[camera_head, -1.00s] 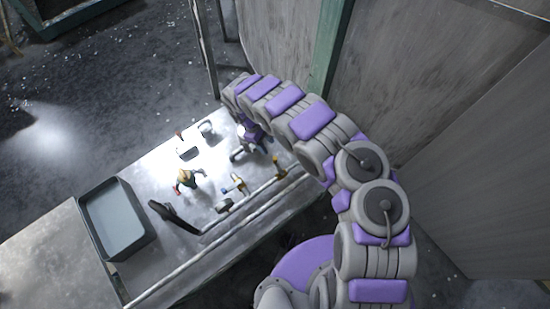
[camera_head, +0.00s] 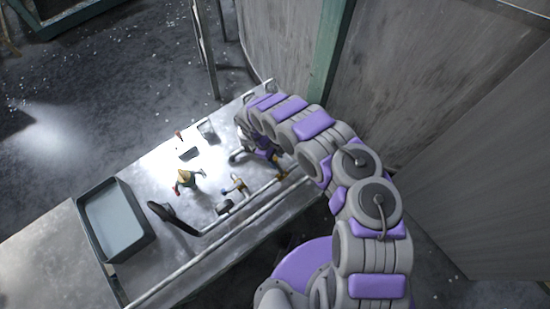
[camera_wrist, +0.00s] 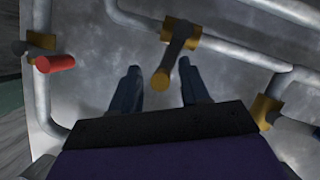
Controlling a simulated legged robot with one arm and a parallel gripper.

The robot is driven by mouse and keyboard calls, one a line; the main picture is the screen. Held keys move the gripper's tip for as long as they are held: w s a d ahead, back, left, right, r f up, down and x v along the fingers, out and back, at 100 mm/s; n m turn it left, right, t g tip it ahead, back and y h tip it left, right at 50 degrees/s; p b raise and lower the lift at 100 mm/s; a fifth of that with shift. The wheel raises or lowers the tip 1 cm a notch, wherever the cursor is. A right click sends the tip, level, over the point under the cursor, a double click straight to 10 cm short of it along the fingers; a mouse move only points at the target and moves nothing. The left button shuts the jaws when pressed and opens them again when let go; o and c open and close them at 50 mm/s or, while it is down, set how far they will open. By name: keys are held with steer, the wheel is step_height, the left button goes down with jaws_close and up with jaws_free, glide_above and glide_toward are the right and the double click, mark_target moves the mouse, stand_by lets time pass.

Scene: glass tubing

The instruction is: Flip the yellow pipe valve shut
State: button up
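In the wrist view, the yellow pipe valve has a brass body (camera_wrist: 181,34) on a grey pipe and a dark lever with a round yellow tip (camera_wrist: 161,79) that points toward my gripper. My gripper (camera_wrist: 159,66) is open, one dark finger on each side of the lever. Clear gaps show between fingers and lever, so it holds nothing. In the head view, my gripper (camera_head: 256,150) is low over the far right part of the metal table (camera_head: 150,178). There my arm and gripper partly cover the pipework, and I cannot tell which fitting is the yellow valve.
A red-handled valve (camera_wrist: 55,63) sits on the pipe at left in the wrist view, and another brass fitting (camera_wrist: 264,110) is at right. In the head view, a grey tray (camera_head: 114,222), a blue-tipped brass valve (camera_head: 238,186) and small loose items are on the table.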

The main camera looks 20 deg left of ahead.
steer(key=shift+d, duration=0.1)
jaws_close()
steer(key=shift+s+a+n+t, duration=0.25)
steer(key=shift+s+n+t, duration=0.15)
steer(key=shift+n, duration=0.5)
jaws_free()
steer(key=p+v, duration=0.1)
steer(key=v, duration=1.6)
steer(key=shift+w+r+p, duration=0.1)
steer(key=shift+r+p, duration=0.1)
steer(key=shift+p, duration=0.15)
